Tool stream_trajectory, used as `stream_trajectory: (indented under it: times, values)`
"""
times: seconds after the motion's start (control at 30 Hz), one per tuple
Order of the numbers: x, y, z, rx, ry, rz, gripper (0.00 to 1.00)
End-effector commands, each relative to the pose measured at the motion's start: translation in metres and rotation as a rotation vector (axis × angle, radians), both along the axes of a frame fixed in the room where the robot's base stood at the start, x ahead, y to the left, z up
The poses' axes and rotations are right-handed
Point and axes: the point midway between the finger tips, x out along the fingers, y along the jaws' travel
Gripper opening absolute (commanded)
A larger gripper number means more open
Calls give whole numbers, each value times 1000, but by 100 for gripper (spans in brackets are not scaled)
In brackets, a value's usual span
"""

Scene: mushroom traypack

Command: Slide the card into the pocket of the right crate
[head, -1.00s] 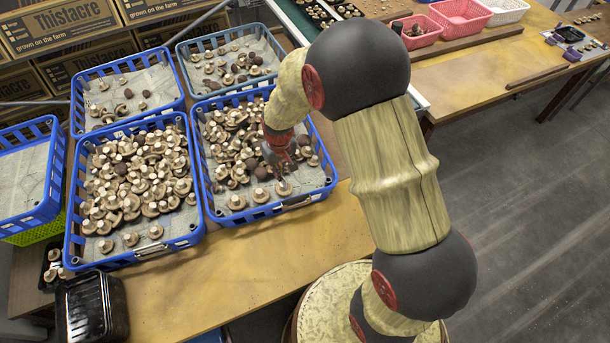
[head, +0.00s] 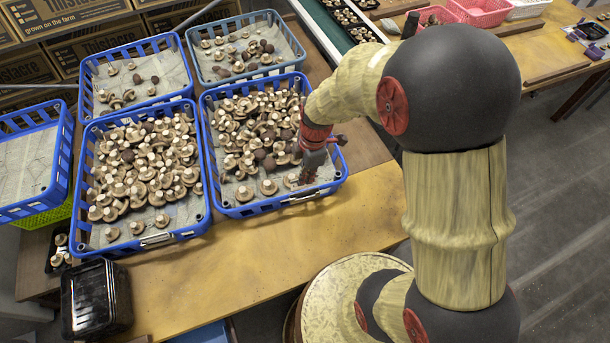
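The right crate (head: 262,208) is a blue plastic crate at the front of the table, lined with paper and filled with mushrooms. A metal pocket (head: 303,197) sits on its front wall, right of the middle. My gripper (head: 308,179) points down over the crate's front right corner, just above and behind the pocket. Its fingers are small and dark here, so I cannot tell whether they are open or shut. I cannot make out a card in the gripper or in the pocket.
A left blue crate (head: 118,245) full of mushrooms stands beside it, with its own metal pocket (head: 156,240). Two emptier crates stand behind. A black container (head: 95,300) is at the front left. The table front (head: 250,250) is clear.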

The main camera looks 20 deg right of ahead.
Motion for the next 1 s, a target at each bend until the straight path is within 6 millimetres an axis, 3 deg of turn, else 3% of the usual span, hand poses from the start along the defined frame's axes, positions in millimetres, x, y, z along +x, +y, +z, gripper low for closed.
stream_trajectory:
  times: [0.27, 0.7, 1.0]
  values:
    - [-1, 0, -15, 0, 1, 4, 0]
    - [0, 0, -56, 0, 1, 3, 0]
    - [0, 0, -59, 0, 0, 3, 0]
